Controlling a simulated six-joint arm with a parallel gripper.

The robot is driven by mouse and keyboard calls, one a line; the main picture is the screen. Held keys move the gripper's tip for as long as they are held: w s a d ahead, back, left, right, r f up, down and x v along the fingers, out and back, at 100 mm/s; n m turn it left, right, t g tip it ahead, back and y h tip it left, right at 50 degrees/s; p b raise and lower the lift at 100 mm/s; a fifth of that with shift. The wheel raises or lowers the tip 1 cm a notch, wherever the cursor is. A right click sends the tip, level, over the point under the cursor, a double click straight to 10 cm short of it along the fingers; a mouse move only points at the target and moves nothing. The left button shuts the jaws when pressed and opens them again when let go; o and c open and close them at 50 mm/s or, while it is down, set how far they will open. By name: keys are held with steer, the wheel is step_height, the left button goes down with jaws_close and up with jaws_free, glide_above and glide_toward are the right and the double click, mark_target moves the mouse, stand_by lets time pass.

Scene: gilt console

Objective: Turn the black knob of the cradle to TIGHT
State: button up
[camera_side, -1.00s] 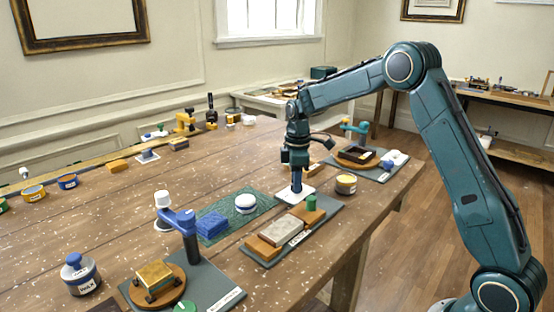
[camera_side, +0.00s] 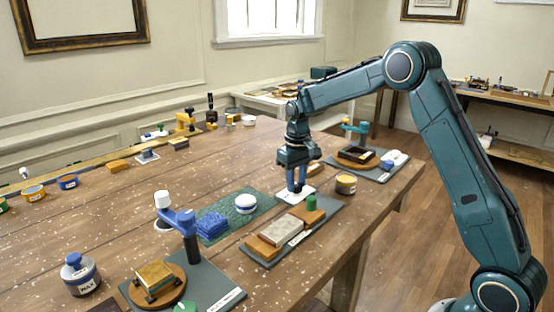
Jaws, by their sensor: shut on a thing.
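The cradle (camera_side: 272,258) is a grey board that carries wooden blocks, a pale grey block (camera_side: 282,230) and a green post (camera_side: 311,202). A white plate (camera_side: 283,198) lies at its far end. My gripper (camera_side: 296,190) points straight down over this plate, its two blue fingers low and close together. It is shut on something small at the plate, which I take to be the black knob. The fingers hide the knob, and its pointer and any marks cannot be read from here.
A tin (camera_side: 346,184) stands close to the right of my gripper. A blue-armed stand (camera_side: 189,245) is at the front left. A green mat (camera_side: 262,204) with a blue block (camera_side: 211,225) and a white round pot (camera_side: 245,203) lies left of the cradle. Open tabletop lies farther left.

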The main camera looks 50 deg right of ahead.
mark_target(296, 184)
steer(key=shift+m, duration=2.2)
steer(key=o, duration=1)
steer(key=shift+r, duration=0.1)
step_height(296, 184, up, 14)
steer(key=shift+f, duration=0.15)
